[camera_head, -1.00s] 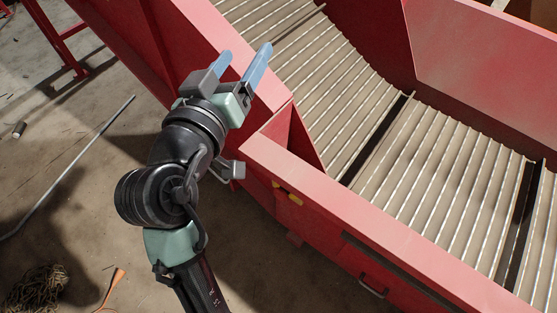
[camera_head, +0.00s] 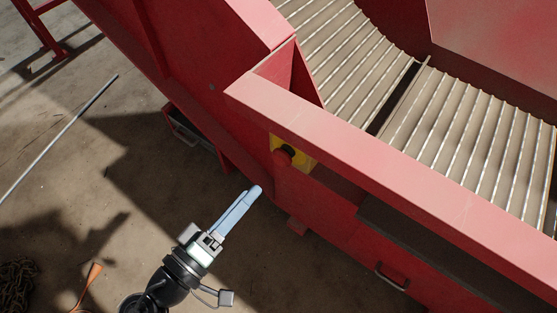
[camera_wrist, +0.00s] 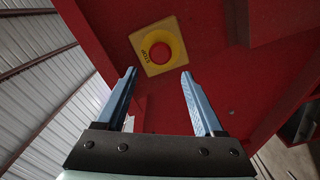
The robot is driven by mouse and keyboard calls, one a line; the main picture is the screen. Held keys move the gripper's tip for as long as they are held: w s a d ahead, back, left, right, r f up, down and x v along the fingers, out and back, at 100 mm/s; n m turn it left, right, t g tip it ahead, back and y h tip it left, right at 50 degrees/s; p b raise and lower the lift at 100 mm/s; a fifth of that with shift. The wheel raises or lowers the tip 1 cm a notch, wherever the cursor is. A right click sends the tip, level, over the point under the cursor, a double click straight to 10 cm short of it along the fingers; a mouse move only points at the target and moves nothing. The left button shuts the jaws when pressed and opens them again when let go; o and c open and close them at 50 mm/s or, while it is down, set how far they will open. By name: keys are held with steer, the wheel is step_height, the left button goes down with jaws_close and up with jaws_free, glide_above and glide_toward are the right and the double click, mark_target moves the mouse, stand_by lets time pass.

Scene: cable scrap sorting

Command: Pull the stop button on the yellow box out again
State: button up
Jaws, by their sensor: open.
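The yellow box (camera_head: 303,158) is fixed to the red machine's side, just under its overhanging top rail, in the head view. A dark round shape and a red part show at its front there. In the wrist view the yellow box (camera_wrist: 172,33) faces me with the red stop button (camera_wrist: 159,59) at its middle and dark lettering on its plate. My gripper (camera_wrist: 158,74) is open and empty, its two blue fingers pointing toward the box with the button beyond and between their tips. In the head view my gripper (camera_head: 257,189) is below and left of the box, apart from it.
The red rail (camera_head: 370,165) overhangs the box. A ribbed conveyor (camera_head: 450,130) lies behind it. A dark ledge (camera_head: 430,245) and a handle (camera_head: 391,277) are to the right. The concrete floor (camera_head: 150,190) is open at left, with a thin pole (camera_head: 62,133).

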mark_target(279, 161)
steer(key=b+x, duration=0.1)
steer(key=x, duration=0.9)
steer(key=shift+w+d+b, duration=0.1)
steer(key=shift+w+b, duration=0.1)
steer(key=shift+b, duration=0.1)
jaws_close()
